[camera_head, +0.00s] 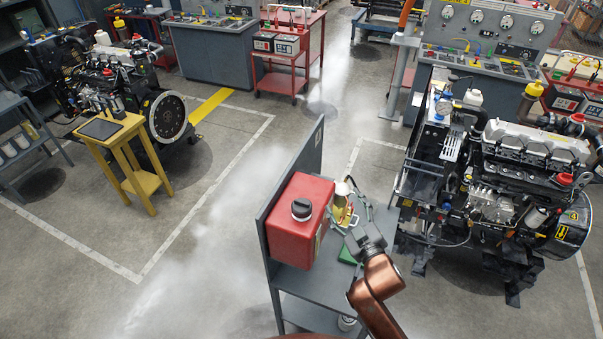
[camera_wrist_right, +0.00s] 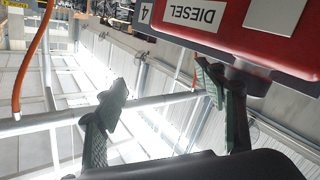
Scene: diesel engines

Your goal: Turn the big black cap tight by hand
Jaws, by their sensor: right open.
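The big black cap (camera_head: 301,208) sits on top of a red diesel tank (camera_head: 311,190), which stands on a grey cart. My right gripper (camera_head: 352,212) is open and empty, to the right of the tank and apart from the cap. In the right wrist view the picture is upside down. The tank (camera_wrist_right: 250,28) with its DIESEL label fills the top right, and a dark part that looks like the cap (camera_wrist_right: 250,76) is partly behind one finger. The gap between the fingers (camera_wrist_right: 163,85) is empty. My left gripper is not in view.
The grey cart (camera_head: 317,287) has an upright panel (camera_head: 292,185) left of the tank. A yellow item (camera_head: 341,208) and a green one (camera_head: 346,251) are close to my right gripper. A diesel engine (camera_head: 520,170) stands to the right. Floor left of the cart is clear.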

